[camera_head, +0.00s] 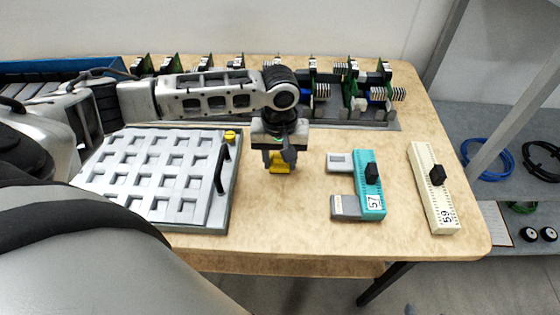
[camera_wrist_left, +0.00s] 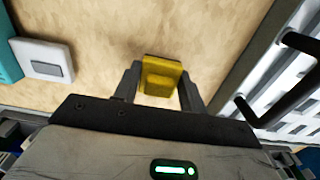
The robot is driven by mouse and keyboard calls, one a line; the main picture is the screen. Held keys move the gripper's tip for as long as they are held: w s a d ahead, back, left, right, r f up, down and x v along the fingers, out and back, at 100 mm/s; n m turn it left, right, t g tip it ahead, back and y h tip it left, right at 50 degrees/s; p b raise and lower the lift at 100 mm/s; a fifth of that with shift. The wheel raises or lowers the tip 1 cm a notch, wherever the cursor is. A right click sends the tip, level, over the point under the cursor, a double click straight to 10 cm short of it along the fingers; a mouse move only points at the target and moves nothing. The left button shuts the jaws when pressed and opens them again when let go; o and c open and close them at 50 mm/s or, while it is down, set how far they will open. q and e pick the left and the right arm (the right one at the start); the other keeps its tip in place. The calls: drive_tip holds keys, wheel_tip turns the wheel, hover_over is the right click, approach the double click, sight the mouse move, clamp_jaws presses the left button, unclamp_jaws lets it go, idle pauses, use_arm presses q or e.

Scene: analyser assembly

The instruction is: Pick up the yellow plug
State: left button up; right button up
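The yellow plug (camera_head: 281,163) is a small block at the middle of the table, right of the grey tray. My left gripper (camera_head: 280,153) points down over it, with a finger on each side. In the left wrist view the yellow plug (camera_wrist_left: 160,77) fills the space between the fingertips of my left gripper (camera_wrist_left: 160,72), which appear to touch both its sides. I cannot tell whether the plug rests on the table or is just off it. My right gripper is not in view.
The grey tray (camera_head: 233,193), with a black handle and a yellow knob (camera_head: 231,136), is close on the left. A teal module (camera_head: 370,189) and a cream module (camera_head: 433,190) lie to the right. Several circuit boards stand along the back. Bare table lies between plug and teal module.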

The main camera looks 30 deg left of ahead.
sight(279, 158)
use_arm(q)
drive_tip(key=shift+c, duration=0.9)
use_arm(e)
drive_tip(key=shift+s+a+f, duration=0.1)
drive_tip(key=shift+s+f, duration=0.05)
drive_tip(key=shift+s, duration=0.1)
use_arm(q)
drive_tip(key=shift+r, duration=0.1)
drive_tip(key=shift+r, duration=0.55)
wheel_tip(279, 158, up, 2)
drive_tip(key=shift+s+r, duration=0.1)
drive_tip(key=shift+r, duration=0.15)
drive_tip(key=s+a+r+p, duration=0.1)
drive_tip(key=s+a+r, duration=0.1)
drive_tip(key=s+r, duration=0.7)
drive_tip(key=s, duration=0.4)
drive_tip(key=shift+s+a+r, duration=0.15)
drive_tip(key=shift+s+a, duration=0.1)
drive_tip(key=shift+a, duration=0.1)
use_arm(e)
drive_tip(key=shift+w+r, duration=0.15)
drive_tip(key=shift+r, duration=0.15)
